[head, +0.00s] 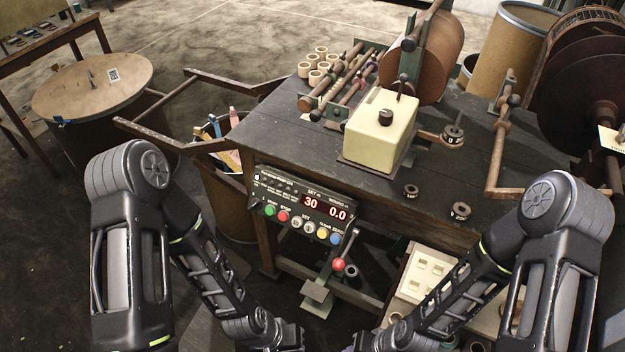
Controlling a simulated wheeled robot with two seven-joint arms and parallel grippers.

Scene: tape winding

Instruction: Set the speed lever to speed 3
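The speed lever (345,250) is a thin rod with a red ball knob (338,265) at its lower end. It hangs at the right side of the control panel (300,208), below the table edge. Its speed marks are too small to read. The panel shows red digits "30" and "0.0" above a row of coloured buttons. My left gripper (291,336) is at the bottom edge, below and left of the knob. My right gripper (364,343) is at the bottom edge, below the knob. Both are apart from the lever, and their fingers are mostly cut off by the frame.
The dark workbench (270,125) carries a cream box (380,125), rollers and several small cores. A metal pedal (317,291) is under the panel. A bin (228,195) stands left of the bench.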

